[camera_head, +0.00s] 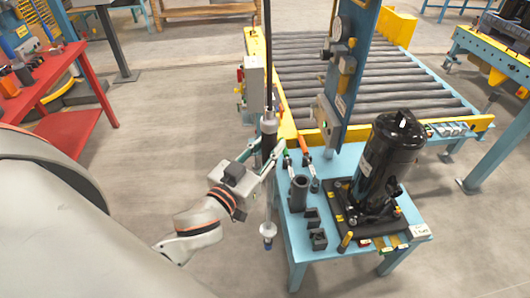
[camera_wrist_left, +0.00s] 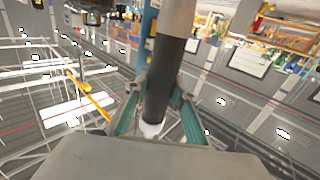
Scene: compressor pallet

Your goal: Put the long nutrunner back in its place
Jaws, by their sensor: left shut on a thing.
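The long nutrunner (camera_head: 269,141) hangs upright in the head view, left of the blue table, with a grey upper body, a dark grip and a thin shaft down to a blue-and-white end. My left gripper (camera_head: 264,160) is shut around its dark grip. In the left wrist view the nutrunner's dark grip (camera_wrist_left: 168,82) stands between the green fingers of the left gripper (camera_wrist_left: 157,112). A dark upright cylinder holder (camera_head: 298,193) stands at the left edge of the blue table. My right gripper is not in view.
The blue table (camera_head: 347,158) carries a black compressor (camera_head: 391,157), small square dark holders (camera_head: 312,217) and orange and green-handled tools. A blue post (camera_head: 352,75) rises behind, before a roller conveyor (camera_head: 394,88). A red bench (camera_head: 62,84) stands left; open floor lies between.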

